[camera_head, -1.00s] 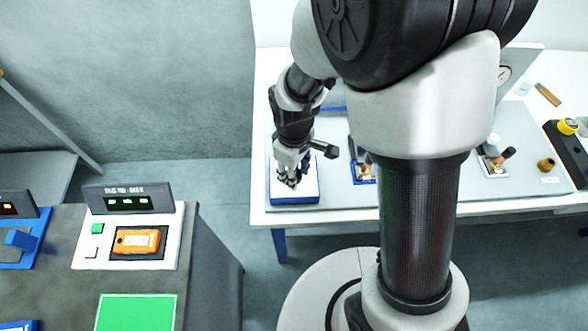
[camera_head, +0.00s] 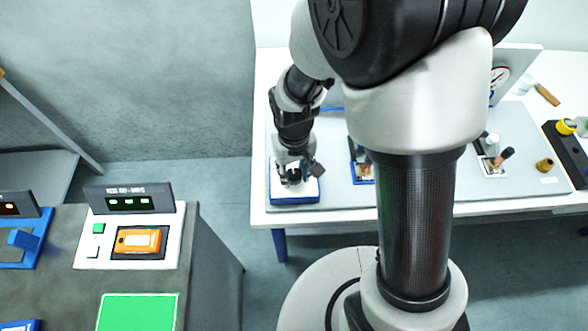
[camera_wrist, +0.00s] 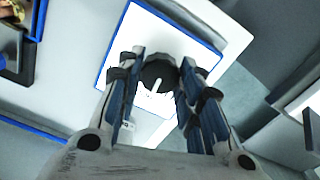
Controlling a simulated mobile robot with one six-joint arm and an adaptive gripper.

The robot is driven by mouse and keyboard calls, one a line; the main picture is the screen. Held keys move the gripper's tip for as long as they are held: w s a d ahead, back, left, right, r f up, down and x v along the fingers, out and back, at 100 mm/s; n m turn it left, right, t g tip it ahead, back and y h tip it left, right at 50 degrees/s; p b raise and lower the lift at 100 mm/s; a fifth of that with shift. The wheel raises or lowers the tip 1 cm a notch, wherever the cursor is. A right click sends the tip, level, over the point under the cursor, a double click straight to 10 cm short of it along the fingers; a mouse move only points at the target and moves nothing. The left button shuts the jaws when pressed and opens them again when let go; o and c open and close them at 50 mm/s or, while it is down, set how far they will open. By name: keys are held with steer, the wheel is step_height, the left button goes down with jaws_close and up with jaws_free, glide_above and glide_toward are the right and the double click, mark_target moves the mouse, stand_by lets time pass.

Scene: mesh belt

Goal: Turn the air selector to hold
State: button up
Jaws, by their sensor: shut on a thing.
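The air selector is a dark round knob (camera_wrist: 158,72) with a white pointer mark, on a white panel (camera_wrist: 140,30) with a blue edge in the wrist view. My gripper (camera_wrist: 160,82) is over the panel, its fingers on both sides of the knob and shut on it. The white mark points down and slightly left in the wrist view. In the head view my gripper (camera_head: 291,174) is low over the white panel (camera_head: 308,193), and hides the knob. No label for hold can be read.
A gauge (camera_head: 499,76) is at the back right. A separate dark bench with an orange device (camera_head: 138,241) is at the left.

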mark_target(294, 174)
steer(key=shift+m, duration=0.6)
steer(key=o, duration=1.1)
step_height(294, 174, up, 12)
stand_by(0.5)
